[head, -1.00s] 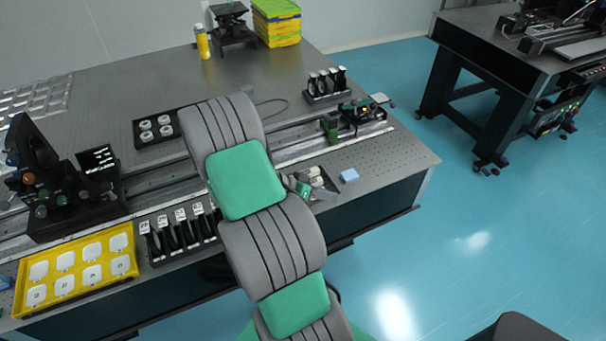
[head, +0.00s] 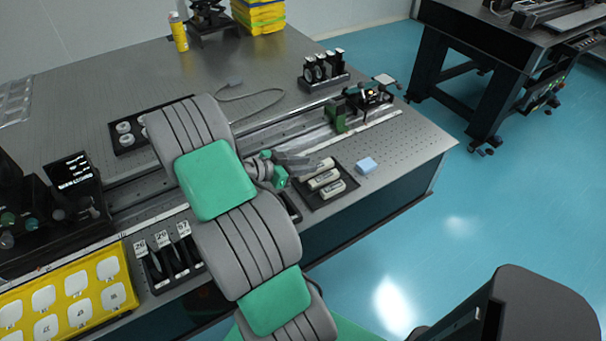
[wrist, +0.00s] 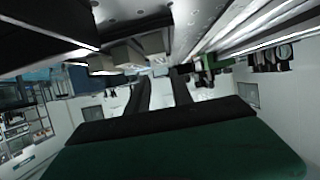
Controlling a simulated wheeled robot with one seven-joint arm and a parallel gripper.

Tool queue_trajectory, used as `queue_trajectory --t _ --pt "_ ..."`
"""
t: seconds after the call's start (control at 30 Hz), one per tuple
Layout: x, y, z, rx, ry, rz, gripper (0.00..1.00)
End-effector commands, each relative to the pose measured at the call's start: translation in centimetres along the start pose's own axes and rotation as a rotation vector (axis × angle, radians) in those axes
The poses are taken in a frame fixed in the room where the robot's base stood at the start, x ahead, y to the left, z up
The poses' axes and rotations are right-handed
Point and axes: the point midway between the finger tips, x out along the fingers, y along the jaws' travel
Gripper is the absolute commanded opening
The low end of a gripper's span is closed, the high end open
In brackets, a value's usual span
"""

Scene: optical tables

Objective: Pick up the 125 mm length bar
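Several pale cylindrical bars (head: 324,179) lie side by side in a black tray (head: 345,198) near the front edge of the table, in the head view. Their markings are too small to read, so I cannot tell which one is 125 mm. My gripper (head: 306,164) is over the left, far side of this tray, partly hidden behind my arm. In the wrist view the two dark fingers of my gripper (wrist: 162,82) stand apart with nothing between them. Pale block-like shapes (wrist: 121,55) show left of the fingers there; I cannot tell whether they are the bars.
A light blue block (head: 366,165) lies right of the tray. A rail with a green mount (head: 336,117) runs behind it. A black rack of dark holders (head: 323,70) stands farther back. Numbered holders (head: 165,254) and a yellow tray (head: 70,290) are at the left front.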

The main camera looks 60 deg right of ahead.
Motion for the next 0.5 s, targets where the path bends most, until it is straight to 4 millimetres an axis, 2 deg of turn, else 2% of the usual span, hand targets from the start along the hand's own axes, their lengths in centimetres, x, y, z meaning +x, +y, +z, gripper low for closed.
queue_trajectory --t 0.03,0.27,0.37,0.5 --pt "0.2 -0.1 0.7 -0.001 0.0 -0.002 0.27" --pt "2.0 -0.4 0.6 -0.008 0.001 -0.013 0.27" --pt "3.2 -0.5 0.5 -0.01 0.0 -0.018 0.27" --pt "5.8 -0.5 0.5 -0.011 0.0 -0.018 0.27"
